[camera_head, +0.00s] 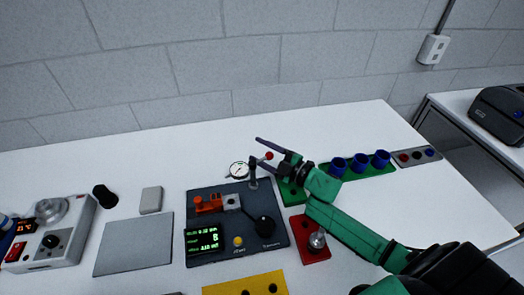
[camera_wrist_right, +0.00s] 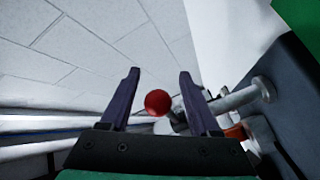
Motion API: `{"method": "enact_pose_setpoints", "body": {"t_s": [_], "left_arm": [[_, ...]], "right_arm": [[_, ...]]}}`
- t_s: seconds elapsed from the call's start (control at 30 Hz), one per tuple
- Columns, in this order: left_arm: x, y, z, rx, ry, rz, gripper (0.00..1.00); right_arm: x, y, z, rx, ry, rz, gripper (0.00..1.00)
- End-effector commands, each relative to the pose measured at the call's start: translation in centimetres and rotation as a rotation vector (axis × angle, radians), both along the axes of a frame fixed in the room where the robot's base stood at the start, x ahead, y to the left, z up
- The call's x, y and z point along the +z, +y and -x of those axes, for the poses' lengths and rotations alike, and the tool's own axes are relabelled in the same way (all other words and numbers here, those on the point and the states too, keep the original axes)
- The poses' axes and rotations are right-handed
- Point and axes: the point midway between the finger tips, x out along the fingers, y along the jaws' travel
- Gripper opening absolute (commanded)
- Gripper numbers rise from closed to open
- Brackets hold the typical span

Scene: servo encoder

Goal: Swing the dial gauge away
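The dial gauge (camera_head: 238,170) has a round white face and sits on an arm from a post (camera_head: 253,172) at the back of the dark fixture panel (camera_head: 232,259). A red ball knob (camera_head: 269,156) shows by the gauge arm. My right gripper (camera_head: 257,147) is open at the knob, coming from the right. In the right wrist view the red knob (camera_wrist_right: 157,102) lies between the two open fingers (camera_wrist_right: 158,78), nearer the right finger; contact cannot be told. The grey post (camera_wrist_right: 245,95) shows right of the fingers.
A green rack with blue cups (camera_head: 361,162) and a grey tray (camera_head: 417,158) stand to the right. A red plate with a metal knob (camera_head: 317,240) is under my right forearm. A grey pad (camera_head: 134,244) and a control box (camera_head: 50,235) are left.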

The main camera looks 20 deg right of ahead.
Motion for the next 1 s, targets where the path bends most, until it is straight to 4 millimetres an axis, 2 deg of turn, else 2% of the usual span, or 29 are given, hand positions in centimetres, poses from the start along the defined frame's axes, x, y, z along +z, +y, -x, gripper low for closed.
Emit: {"method": "enact_pose_setpoints", "body": {"t_s": [0.23, 0.37, 1.0], "left_arm": [[0.0, 0.0, 0.1, 0.000, 0.002, 0.000, 0.50], [-0.3, 0.0, 0.2, 0.001, 0.003, -0.001, 0.50], [-2.2, 0.1, 0.3, 0.001, 0.005, -0.001, 0.50]], "right_arm": [[0.1, -0.1, 0.0, 0.000, -0.002, -0.001, 0.62], [-0.1, -0.6, 0.8, -0.001, 0.000, -0.001, 0.62], [-0.1, -6.9, 11.6, -0.002, 0.002, -0.001, 0.62]]}}
